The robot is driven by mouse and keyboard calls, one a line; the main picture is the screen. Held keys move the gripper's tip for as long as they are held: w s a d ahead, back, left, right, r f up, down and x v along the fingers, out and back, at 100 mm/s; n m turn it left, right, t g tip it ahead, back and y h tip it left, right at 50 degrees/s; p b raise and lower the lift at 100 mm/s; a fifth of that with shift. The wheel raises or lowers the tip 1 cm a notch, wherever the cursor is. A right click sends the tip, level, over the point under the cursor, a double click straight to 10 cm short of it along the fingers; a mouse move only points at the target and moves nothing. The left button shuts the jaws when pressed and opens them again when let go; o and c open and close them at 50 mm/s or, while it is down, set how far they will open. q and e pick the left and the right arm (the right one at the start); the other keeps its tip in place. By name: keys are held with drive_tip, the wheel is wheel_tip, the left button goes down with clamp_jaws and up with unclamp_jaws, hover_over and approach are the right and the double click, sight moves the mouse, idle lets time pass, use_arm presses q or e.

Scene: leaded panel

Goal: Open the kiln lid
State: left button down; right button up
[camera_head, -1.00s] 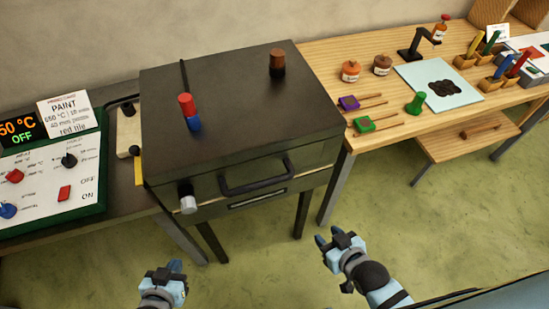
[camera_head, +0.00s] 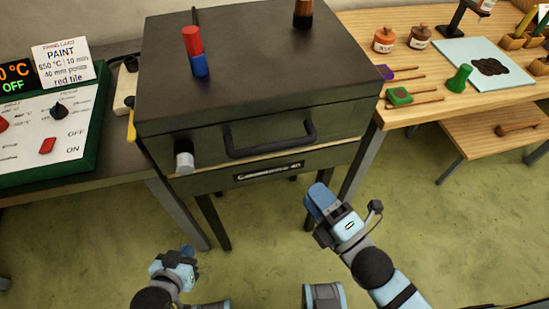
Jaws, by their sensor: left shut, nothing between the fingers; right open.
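The dark kiln (camera_head: 190,136) stands on legs at the centre of the head view. Its lid (camera_head: 262,62) is down, with a thin pale seam below it. A black bar handle (camera_head: 270,149) is on the lid's front. A grey cylindrical knob (camera_head: 184,163) sits at the front left. My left gripper (camera_head: 187,252) is shut and empty, low in front of the kiln and apart from it. My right gripper (camera_head: 318,200) is open, in front of and below the handle's right end, not holding it.
A red and blue cylinder (camera_head: 194,51) and a brown and black one (camera_head: 303,13) stand on the lid. A green control box (camera_head: 48,135) is at left, its display reading OFF. A wooden bench (camera_head: 420,110) with jars and tools is at right. Green floor lies open in front.

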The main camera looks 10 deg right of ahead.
sight(274, 144)
drive_tip(key=x, duration=0.7)
drive_tip(key=p+x, duration=0.1)
drive_tip(key=x, duration=0.6)
drive_tip(key=shift+s+a+r, duration=0.1)
drive_tip(key=shift+s+r, duration=0.05)
drive_tip(key=shift+r, duration=0.05)
clamp_jaws()
